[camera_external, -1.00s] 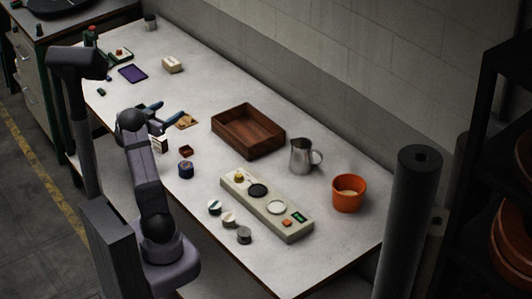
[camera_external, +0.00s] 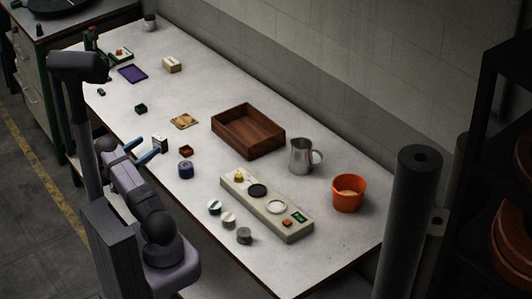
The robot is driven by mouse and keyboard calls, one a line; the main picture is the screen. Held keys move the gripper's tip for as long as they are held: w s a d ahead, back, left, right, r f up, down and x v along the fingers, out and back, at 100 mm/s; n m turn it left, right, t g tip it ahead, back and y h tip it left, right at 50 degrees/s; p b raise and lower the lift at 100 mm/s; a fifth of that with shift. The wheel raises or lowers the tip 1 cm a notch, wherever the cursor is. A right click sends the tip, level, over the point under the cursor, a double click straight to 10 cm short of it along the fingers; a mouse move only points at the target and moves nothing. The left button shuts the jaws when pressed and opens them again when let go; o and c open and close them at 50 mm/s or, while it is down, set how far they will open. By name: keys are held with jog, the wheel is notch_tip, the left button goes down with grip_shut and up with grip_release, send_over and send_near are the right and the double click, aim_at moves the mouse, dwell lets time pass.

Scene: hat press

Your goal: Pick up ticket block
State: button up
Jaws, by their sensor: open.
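My gripper (camera_external: 149,148) is open, with two blue fingers, low over the table's near edge at the left. A small white block with dark and reddish markings (camera_external: 160,143) stands on the table just beyond the fingertips. It may be the ticket block, but its markings are too small to read. I cannot tell whether a finger touches it. A cream block (camera_external: 173,65) lies farther back, well away from my gripper. Nothing shows between the fingers.
A wooden tray (camera_external: 225,134), metal jug (camera_external: 300,157), orange pot (camera_external: 347,197) and a control panel (camera_external: 298,235) stand to the right.

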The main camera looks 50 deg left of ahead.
aim_at(156, 141)
jog(key=shift+p+x, duration=0.3)
jog(key=shift+x, duration=0.5)
jog(key=shift+d+f+p+x, duration=0.15)
jog(key=shift+p+x, duration=0.35)
jog(key=shift+x, duration=0.95)
jog(key=shift+d+f+p+x, duration=0.1)
jog(key=shift+p+x, duration=0.4)
jog(key=shift+x, duration=0.95)
jog(key=c, duration=1.1)
jog(key=shift+c, duration=0.2)
jog(key=shift+r, duration=0.15)
jog(key=shift+r+b, duration=0.8)
jog(key=shift+r, duration=4.1)
